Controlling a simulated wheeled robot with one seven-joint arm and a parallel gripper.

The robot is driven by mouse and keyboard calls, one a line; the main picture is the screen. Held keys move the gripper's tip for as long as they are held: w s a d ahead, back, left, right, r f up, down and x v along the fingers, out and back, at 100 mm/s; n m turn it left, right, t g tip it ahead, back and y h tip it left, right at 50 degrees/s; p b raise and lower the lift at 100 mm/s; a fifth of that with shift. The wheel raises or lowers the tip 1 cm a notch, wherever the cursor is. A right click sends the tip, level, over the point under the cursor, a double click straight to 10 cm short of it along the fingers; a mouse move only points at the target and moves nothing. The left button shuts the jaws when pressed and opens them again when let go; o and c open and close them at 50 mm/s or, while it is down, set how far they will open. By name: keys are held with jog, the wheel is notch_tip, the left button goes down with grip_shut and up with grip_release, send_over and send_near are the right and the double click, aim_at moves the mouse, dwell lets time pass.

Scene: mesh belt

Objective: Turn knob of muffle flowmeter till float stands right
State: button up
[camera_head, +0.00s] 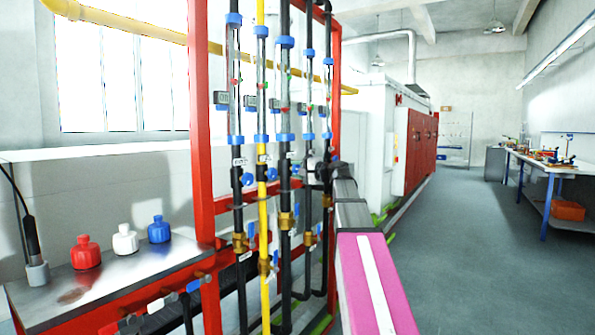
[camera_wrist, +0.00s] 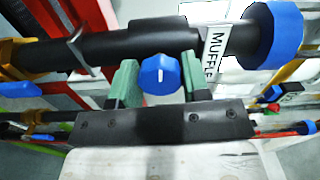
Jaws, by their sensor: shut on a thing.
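The blue knob (camera_wrist: 160,75) with a short white mark sits between the two green jaws of my gripper (camera_wrist: 158,82) in the wrist view. The jaws are shut on it. A white label reading MUFFLE (camera_wrist: 214,50) is on the black pipe (camera_wrist: 130,45) beside the knob, and a large blue collar (camera_wrist: 274,35) is further right. In the head view my gripper (camera_head: 325,170) is at the right side of the flowmeter rack and hides this knob. Clear tubes with small red and green marks stand above the knobs; the muffle float's height is too small to tell.
Other flowmeters stand close on the left, with a yellow pipe (camera_head: 262,215) and other blue knobs (camera_head: 247,179). The red frame (camera_head: 203,120) surrounds them. Red, white and blue bottles (camera_head: 125,239) stand on the left bench. The floor (camera_head: 470,250) at right is clear.

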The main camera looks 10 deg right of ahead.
jog(key=n, duration=0.4)
jog(key=shift+n, duration=0.3)
jog(key=n, duration=0.4)
jog(key=shift+f+n, duration=0.1)
jog(key=shift+n, duration=0.2)
jog(key=n, duration=0.4)
jog(key=shift+n, duration=0.3)
jog(key=n, duration=0.4)
jog(key=shift+n, duration=0.4)
jog(key=o, duration=0.9)
jog(key=shift+o, duration=0.2)
